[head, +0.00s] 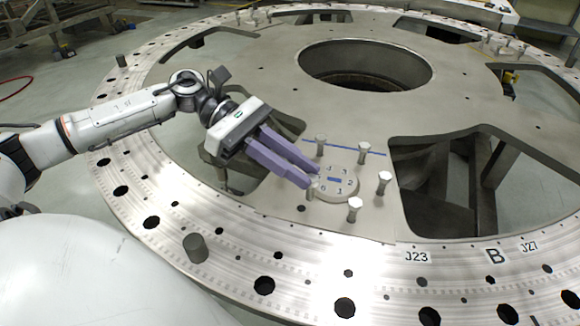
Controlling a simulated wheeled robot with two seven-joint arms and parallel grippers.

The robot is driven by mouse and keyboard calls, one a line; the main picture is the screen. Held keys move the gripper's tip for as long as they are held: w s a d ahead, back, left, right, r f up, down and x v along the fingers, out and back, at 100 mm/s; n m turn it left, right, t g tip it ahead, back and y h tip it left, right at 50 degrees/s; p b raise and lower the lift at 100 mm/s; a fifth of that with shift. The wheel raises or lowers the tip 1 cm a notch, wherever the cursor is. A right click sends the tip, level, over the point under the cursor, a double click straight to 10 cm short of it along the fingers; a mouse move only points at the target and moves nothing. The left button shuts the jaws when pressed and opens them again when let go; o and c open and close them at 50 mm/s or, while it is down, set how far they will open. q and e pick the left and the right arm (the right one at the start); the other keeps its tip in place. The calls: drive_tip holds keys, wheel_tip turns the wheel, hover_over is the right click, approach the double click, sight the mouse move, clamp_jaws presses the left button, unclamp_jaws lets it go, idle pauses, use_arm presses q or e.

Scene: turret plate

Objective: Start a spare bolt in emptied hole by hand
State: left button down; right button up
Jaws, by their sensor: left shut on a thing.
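My left gripper (312,182) reaches in from the left over the turret plate (240,75). Its two purple fingers are shut on a small pale bolt (313,192), mostly hidden by the fingertips, at the left edge of a round numbered disc (340,189). I cannot tell whether this bolt is in a hole or just above one. Several other silver bolts stand upright around the disc: one behind (320,146), one at the back right (363,152), one at the right (384,182) and one in front (354,209). My right gripper is not in view.
A large round opening (365,66) lies behind the disc. A wide cut-out (440,180) is to the right. The outer ring (290,275) has many dark holes and a raised grey peg (196,248). More bolts stand at the far edge (500,45).

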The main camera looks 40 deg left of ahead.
use_arm(q)
drive_tip(key=shift+t, duration=0.3)
drive_tip(key=shift+w+a+f+b, duration=0.15)
drive_tip(key=shift+a+f+b, duration=0.25)
drive_tip(key=shift+f, duration=0.35)
drive_tip(key=shift+w+a+f+b, duration=0.2)
drive_tip(key=shift+a+f+b, duration=0.25)
drive_tip(key=shift+f, duration=0.25)
drive_tip(key=shift+w+a+f+b, duration=0.15)
drive_tip(key=shift+a+f+b, duration=0.25)
drive_tip(key=shift+f, duration=0.35)
drive_tip(key=shift+f+b, duration=0.35)
drive_tip(key=shift+b, duration=0.05)
drive_tip(key=shift+f+b, duration=0.3)
drive_tip(key=shift+r, duration=0.15)
drive_tip(key=shift+f+b, duration=0.25)
drive_tip(key=shift+b, duration=1.1)
idle(1.1)
